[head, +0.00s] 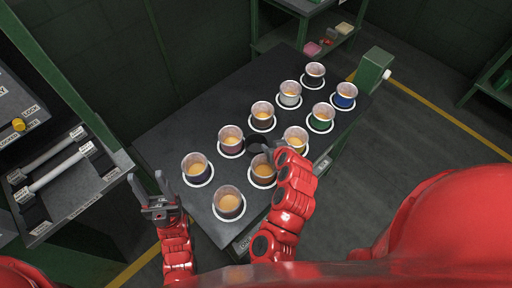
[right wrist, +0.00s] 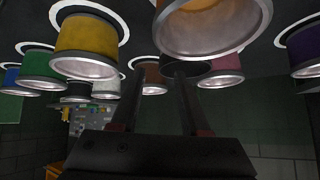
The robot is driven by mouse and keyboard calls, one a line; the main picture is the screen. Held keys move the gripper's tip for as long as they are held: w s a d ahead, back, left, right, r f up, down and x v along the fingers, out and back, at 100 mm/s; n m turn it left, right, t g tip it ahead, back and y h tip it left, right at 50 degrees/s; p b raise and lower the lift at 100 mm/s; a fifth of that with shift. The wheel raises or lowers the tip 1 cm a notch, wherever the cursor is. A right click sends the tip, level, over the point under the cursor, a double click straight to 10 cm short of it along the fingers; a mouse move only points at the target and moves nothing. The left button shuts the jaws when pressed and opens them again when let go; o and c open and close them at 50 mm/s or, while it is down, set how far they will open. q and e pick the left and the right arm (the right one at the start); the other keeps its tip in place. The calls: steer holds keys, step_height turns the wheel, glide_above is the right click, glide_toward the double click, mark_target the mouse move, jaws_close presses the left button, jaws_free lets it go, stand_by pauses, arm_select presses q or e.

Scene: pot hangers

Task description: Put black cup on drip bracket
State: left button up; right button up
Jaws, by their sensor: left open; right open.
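A black cup (head: 314,76) with a pale rim stands on a white ring at the far end of the dark table. My right gripper (head: 265,150) is low among the nearer cups, well short of the black cup. Its two open fingers (right wrist: 158,85) show in the right wrist view with nothing clearly between them. A dark round piece (right wrist: 187,70) shows near one fingertip; I cannot tell what it is. My left gripper (head: 149,190) is open and empty off the table's left edge. I cannot pick out the drip bracket with certainty.
Several other cups stand on white rings, among them blue (head: 344,96), green (head: 321,118), yellow (head: 295,138) and white-grey (head: 290,94). A labelled rack with rods (head: 50,170) is at the left. The table's left strip (head: 175,130) is bare.

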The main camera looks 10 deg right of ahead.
mark_target(256, 147)
steer(key=shift+p+x, duration=0.6)
steer(key=shift+x, duration=0.25)
steer(key=p+x, duration=0.1)
steer(key=x, duration=0.1)
steer(key=shift+w+a, duration=0.15)
steer(key=shift+w, duration=0.3)
steer(key=shift+w+f, duration=0.35)
steer(key=shift+f, duration=0.2)
jaws_close()
